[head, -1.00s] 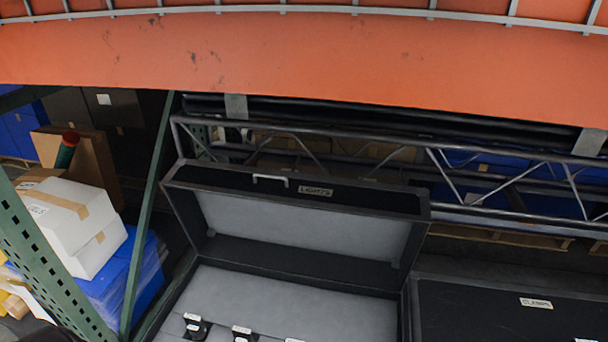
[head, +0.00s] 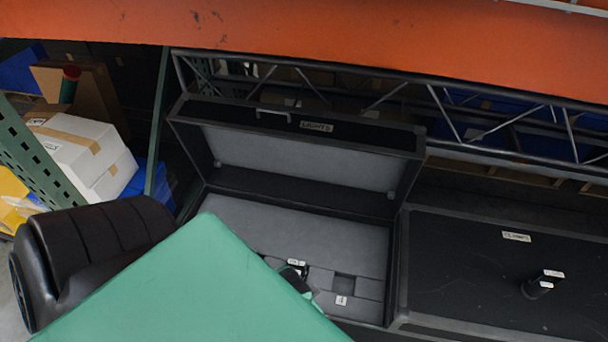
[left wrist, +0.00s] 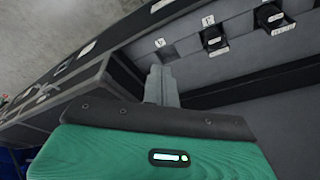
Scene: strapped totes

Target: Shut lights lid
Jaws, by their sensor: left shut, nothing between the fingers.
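The lights case (head: 300,222) is open, with a grey foam interior. Its lid (head: 305,165), labelled LIGHTS, stands raised at the back, tilted up from the hinge side. A small handle is on the lid's upper edge. Some foam slots show, one empty, and small labelled black items sit in others. My left gripper (left wrist: 161,84) is shut and empty over the foam near the case's front in the left wrist view. In the head view my green arm hides most of it and the case's front left. My right gripper is in neither view.
The closed clamps case (head: 480,262) stands right of the lights case, with a small black labelled item (head: 541,284) on top. A green rack upright (head: 40,160) and white boxes (head: 80,155) are at left. An orange beam (head: 300,45) crosses above; a metal truss lies behind.

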